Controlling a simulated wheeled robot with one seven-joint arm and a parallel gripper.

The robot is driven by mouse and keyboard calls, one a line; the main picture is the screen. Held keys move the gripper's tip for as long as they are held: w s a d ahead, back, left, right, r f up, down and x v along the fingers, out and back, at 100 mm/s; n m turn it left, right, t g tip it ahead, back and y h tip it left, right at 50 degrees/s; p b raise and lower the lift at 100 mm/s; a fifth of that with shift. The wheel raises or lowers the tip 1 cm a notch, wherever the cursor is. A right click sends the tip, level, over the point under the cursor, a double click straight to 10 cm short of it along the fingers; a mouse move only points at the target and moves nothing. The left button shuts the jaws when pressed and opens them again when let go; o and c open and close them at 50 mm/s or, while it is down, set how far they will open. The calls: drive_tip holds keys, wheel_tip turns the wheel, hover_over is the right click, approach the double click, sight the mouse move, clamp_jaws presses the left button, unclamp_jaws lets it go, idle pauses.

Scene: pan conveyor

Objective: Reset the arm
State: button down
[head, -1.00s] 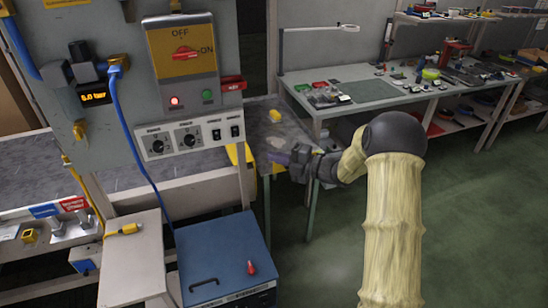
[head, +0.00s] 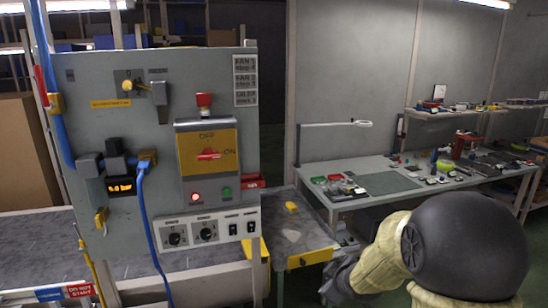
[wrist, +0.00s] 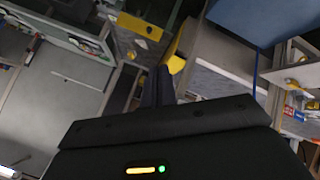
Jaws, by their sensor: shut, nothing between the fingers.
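My arm, in a pale yellow cover with a dark round elbow, fills the lower right of the head view. My gripper (head: 338,272) is dark and partly cut off at the bottom of the head view, in front of the small table with the yellow block. In the wrist view the two dark fingers of my gripper (wrist: 158,78) stand close together, shut and empty. They point toward the floor and the small table's yellow-edged side. No object touches the fingers.
A grey control panel (head: 150,75) with a red-lit switch box (head: 208,160) stands at left. A small table (head: 300,240) bears a yellow block (head: 291,208). A workbench (head: 345,205) with small parts runs along the back right.

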drive_tip(key=s+f+m+g+h, duration=0.1)
drive_tip(key=s+m+g, duration=0.5)
drive_tip(key=s, duration=1.5)
drive_tip(key=m, duration=0.3)
drive_tip(key=shift+f+m+g+p, duration=0.3)
drive_tip(key=shift+f+m, duration=0.1)
